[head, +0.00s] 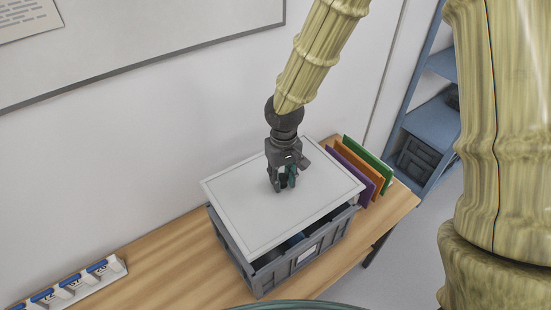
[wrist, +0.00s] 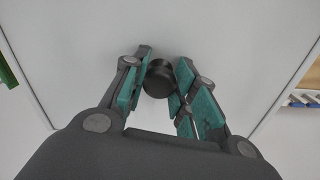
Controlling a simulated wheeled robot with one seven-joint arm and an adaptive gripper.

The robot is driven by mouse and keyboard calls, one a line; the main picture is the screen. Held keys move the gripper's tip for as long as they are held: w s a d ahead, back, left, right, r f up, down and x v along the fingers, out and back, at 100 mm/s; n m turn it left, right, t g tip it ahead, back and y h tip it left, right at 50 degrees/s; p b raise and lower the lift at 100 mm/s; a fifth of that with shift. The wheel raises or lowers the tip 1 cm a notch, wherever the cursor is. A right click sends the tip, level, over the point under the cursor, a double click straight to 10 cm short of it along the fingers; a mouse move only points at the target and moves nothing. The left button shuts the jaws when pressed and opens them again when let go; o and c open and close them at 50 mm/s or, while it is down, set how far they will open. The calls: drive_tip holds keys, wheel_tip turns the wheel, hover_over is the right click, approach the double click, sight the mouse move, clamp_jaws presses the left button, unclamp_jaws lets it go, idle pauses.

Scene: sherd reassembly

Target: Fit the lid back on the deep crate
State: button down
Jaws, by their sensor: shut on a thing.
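The lid (head: 250,205) is a flat white panel with a thin dark line near its edge. It lies over the grey deep crate (head: 303,264), shifted and tilted so that a gap shows along the crate's front and right side. Blue and dark contents show inside through the gap. My gripper (head: 285,186) points down at the middle of the lid and is shut on its dark round knob. In the wrist view, the teal-padded fingers close around the knob (wrist: 158,78), with the lid's pale surface (wrist: 230,50) behind. The crate's back rim is hidden under the lid.
The crate stands on a wooden bench (head: 165,262). Green, orange and purple upright panels (head: 363,170) stand close behind the lid's right corner. A white strip with blue-topped items (head: 75,285) lies at left. A blue shelf (head: 430,130) stands at right.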

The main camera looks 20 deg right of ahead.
sight(282, 185)
drive_tip(key=shift+w, duration=0.2)
drive_tip(key=shift+s+f+b, duration=0.35)
drive_tip(key=shift+s+b, duration=0.1)
drive_tip(key=shift+b, duration=0.1)
drive_tip(key=f+b, duration=0.1)
drive_tip(key=f, duration=0.1)
drive_tip(key=shift+w+f+b, duration=0.3)
drive_tip(key=shift+w+b, duration=0.05)
drive_tip(key=shift+b, duration=0.05)
drive_tip(key=shift+s+f+b, duration=0.3)
drive_tip(key=shift+f+b, duration=0.5)
drive_tip(key=shift+w+f, duration=0.15)
drive_tip(key=shift+f, duration=0.2)
drive_tip(key=shift+r, duration=0.15)
drive_tip(key=shift+f+b, duration=0.8)
drive_tip(key=shift+f, duration=1.3)
idle(1.2)
